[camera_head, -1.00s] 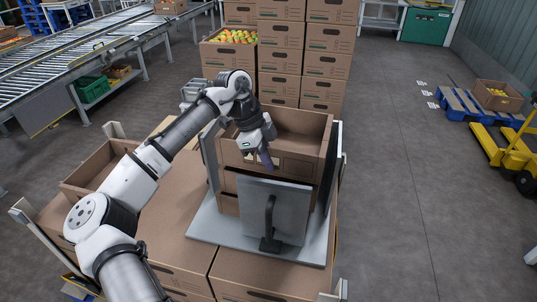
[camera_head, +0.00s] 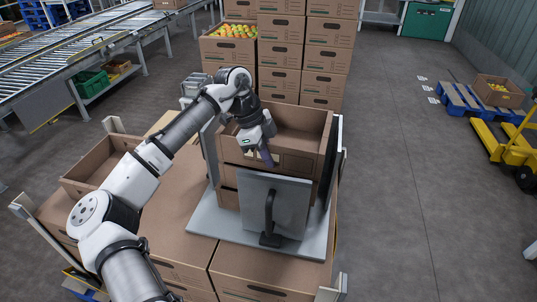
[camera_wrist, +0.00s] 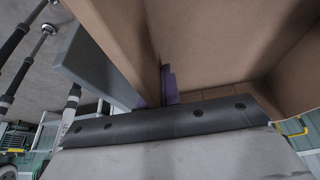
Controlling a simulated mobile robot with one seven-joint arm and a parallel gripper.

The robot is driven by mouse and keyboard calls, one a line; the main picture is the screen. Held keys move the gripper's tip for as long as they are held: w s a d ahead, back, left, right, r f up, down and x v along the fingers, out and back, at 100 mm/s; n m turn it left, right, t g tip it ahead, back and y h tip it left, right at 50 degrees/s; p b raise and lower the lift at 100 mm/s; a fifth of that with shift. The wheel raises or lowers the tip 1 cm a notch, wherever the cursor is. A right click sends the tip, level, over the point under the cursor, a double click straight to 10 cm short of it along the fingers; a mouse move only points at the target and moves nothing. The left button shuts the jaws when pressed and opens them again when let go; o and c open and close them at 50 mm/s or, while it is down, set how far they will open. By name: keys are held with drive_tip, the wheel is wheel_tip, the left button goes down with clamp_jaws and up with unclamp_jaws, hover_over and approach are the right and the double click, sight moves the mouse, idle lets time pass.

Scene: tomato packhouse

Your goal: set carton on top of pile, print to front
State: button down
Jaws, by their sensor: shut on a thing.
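An open, empty brown carton (camera_head: 310,140) sits in a metal frame at the top of a short pile of cartons (camera_head: 228,180). My gripper (camera_head: 267,157) is shut on its near wall from above. In the wrist view, the carton (camera_wrist: 225,40) fills the upper right, with a purple finger (camera_wrist: 168,85) against its wall. The carton looks level and lined up with the pile; whether it touches the carton below is unclear. Faint marks show on its near wall, partly behind my gripper, so I cannot read the print.
A grey upright plate with a handle (camera_head: 290,195) stands before the pile on a grey base (camera_head: 207,222). Another open carton (camera_head: 90,165) is at the left. Closed cartons (camera_head: 165,210) lie beneath. Tall stacks (camera_head: 280,55) stand behind.

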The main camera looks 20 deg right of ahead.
drive_tip(key=shift+f, duration=0.7)
drive_tip(key=c, duration=1.5)
unclamp_jaws()
drive_tip(key=shift+c, duration=0.4)
drive_tip(key=shift+c, duration=1.3)
drive_tip(key=shift+r, duration=0.15)
wheel_tip(320, 180, up, 8)
drive_tip(key=p, duration=0.6)
drive_tip(key=shift+p, duration=0.35)
